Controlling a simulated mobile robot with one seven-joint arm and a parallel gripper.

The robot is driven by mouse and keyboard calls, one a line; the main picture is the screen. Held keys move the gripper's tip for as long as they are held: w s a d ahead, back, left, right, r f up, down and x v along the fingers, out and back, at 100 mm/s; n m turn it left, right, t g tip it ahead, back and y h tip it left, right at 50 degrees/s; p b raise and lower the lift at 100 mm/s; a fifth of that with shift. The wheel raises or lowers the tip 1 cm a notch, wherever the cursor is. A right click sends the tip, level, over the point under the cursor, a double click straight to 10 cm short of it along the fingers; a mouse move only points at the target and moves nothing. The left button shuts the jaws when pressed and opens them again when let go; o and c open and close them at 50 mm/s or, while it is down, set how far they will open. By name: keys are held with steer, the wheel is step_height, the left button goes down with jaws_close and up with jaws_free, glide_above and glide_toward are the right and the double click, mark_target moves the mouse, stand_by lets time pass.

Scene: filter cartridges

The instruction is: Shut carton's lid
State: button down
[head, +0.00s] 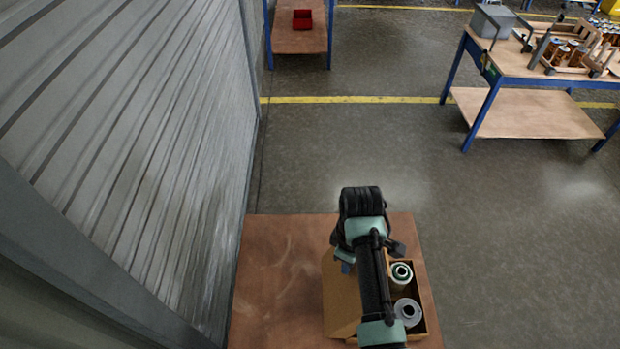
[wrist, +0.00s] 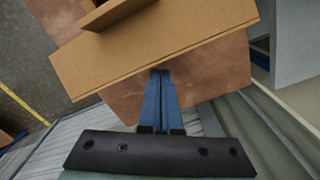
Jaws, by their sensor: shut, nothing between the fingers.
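The carton (head: 424,303) stands on a brown tabletop, partly hidden behind my arm. Its brown lid (head: 340,300) is open and extends to the left of the carton. The lid also shows large in the wrist view (wrist: 175,42), lying across the upper part. My gripper (wrist: 160,73) is shut and empty, with its blue fingertips at or close to the lid's outer edge; I cannot tell if they touch. In the head view a bit of the gripper (head: 345,268) shows near the lid's far end.
The brown tabletop (head: 275,280) is bare on the left. A ribbed metal wall (head: 140,130) rises along its left side. Another workbench (head: 540,65) stands far off at right.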

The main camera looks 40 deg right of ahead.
steer(key=shift+s+d, duration=0.25)
steer(key=shift+d, duration=0.15)
step_height(320, 180, up, 10)
steer(key=w+a+p, duration=0.1)
steer(key=p, duration=0.2)
steer(key=shift+a+p, duration=0.35)
steer(key=shift+p, duration=0.05)
stand_by(1.1)
